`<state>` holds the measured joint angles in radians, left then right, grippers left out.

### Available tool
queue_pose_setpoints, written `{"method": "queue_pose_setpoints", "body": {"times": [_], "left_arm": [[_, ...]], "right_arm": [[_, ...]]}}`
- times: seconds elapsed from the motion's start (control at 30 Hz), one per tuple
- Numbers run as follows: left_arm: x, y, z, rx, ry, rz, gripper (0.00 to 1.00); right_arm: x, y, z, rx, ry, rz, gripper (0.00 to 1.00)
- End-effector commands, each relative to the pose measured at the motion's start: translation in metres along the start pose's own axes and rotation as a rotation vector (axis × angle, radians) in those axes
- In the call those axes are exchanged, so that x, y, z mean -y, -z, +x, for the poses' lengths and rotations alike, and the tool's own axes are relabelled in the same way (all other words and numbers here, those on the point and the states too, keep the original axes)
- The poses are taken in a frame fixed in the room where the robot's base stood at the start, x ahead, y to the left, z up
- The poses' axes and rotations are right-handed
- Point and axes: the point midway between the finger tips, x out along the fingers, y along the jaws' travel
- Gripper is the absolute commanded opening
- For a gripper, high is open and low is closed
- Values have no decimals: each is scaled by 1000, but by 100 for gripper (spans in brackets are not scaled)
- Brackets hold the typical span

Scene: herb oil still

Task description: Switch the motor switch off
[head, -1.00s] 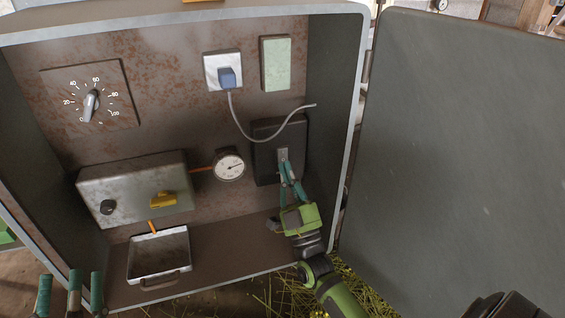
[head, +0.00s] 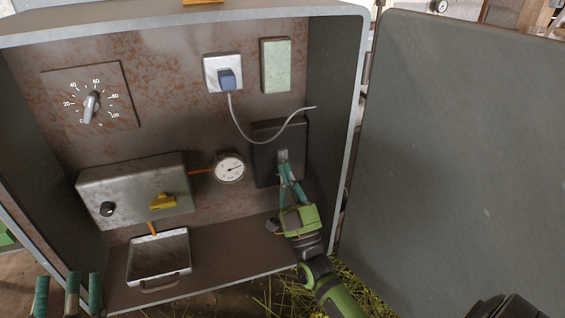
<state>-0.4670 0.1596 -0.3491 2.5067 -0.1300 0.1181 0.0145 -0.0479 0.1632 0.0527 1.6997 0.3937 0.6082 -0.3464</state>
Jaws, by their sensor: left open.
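A dark box (head: 264,162) with a small grey plate (head: 283,155) is mounted low on the right of the cabinet's back wall; it looks like the motor switch. My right gripper (head: 285,167), with teal fingers, reaches up from below to this plate. Its fingertips are close together at the plate's lower part and cover any lever there. I cannot tell whether they touch or grip it. My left gripper (head: 70,294) shows only its teal fingers at the lower left. It is open, empty and away from the switch.
A grey cable (head: 240,127) hangs from a blue plug (head: 227,78) across the dark box's top. A dial gauge (head: 230,168), a metal box (head: 135,190) with a yellow handle (head: 162,202) and a tray (head: 160,259) are to the left. The open door (head: 460,160) stands right.

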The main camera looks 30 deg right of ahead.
Motion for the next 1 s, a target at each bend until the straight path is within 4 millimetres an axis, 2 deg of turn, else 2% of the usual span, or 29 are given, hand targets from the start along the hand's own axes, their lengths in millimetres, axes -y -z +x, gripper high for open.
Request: {"method": "queue_pose_setpoints", "body": {"times": [1.0], "left_arm": [[0, -2, -1, 1, -1, 0, 49]], "right_arm": [[0, -6, 6, 0, 0, 0, 0]]}}
